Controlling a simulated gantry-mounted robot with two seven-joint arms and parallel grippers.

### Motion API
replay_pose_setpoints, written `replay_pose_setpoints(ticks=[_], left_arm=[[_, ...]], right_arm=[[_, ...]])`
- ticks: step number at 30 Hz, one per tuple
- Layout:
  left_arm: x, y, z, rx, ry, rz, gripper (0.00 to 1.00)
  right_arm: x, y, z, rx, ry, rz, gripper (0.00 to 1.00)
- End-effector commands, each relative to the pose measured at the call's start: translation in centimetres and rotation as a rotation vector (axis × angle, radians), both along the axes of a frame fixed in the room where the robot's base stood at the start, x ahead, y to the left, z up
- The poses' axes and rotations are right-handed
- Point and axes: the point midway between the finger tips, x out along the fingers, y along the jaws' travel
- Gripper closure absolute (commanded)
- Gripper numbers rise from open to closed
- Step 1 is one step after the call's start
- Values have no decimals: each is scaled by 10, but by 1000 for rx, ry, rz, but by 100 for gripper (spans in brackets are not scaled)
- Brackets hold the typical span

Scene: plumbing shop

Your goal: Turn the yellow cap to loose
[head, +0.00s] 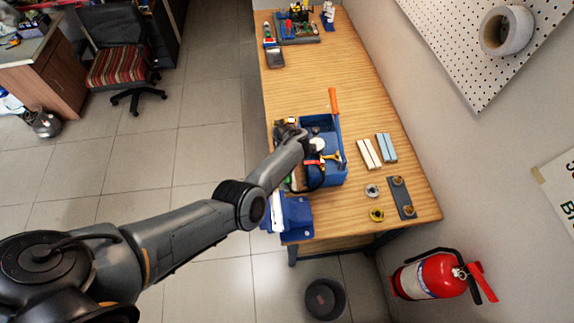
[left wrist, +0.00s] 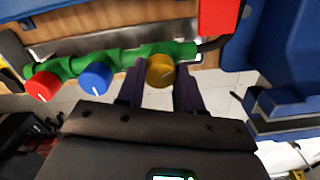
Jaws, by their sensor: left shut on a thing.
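The yellow cap (left wrist: 160,70) is the rightmost of three round knobs on a green pipe (left wrist: 117,60) in the left wrist view. It has a pale mark on its face. A blue cap (left wrist: 96,77) and a red cap (left wrist: 41,85) sit to its left on the same pipe. My left gripper (left wrist: 159,88) has its two dark fingers on either side of the yellow cap, shut on it. In the head view, the arm reaches to the bench's left edge and hides the cap. My right gripper is in neither view.
A blue toolbox (head: 332,175) stands on the wooden bench (head: 335,75) beside my gripper. A red part (left wrist: 219,15) and blue bodies lie close right of the cap. Small blocks and rings lie at the bench's right. A black bucket (head: 325,299) stands on the floor.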

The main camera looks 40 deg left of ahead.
Motion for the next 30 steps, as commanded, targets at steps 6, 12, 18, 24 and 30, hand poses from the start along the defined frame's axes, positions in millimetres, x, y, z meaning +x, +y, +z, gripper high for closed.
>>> replay_pose_setpoints(ticks=[6,12,18,24,30], left_arm=[[0,0,-1,1,1,101,95],[-1,0,-1,0,1,144,95],[-1,0,-1,0,1,154,95],[-1,0,-1,0,1,153,95],[0,0,0,1,1,153,41]], right_arm=[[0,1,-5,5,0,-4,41],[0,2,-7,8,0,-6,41],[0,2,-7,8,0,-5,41],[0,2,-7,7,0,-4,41],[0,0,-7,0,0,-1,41]])
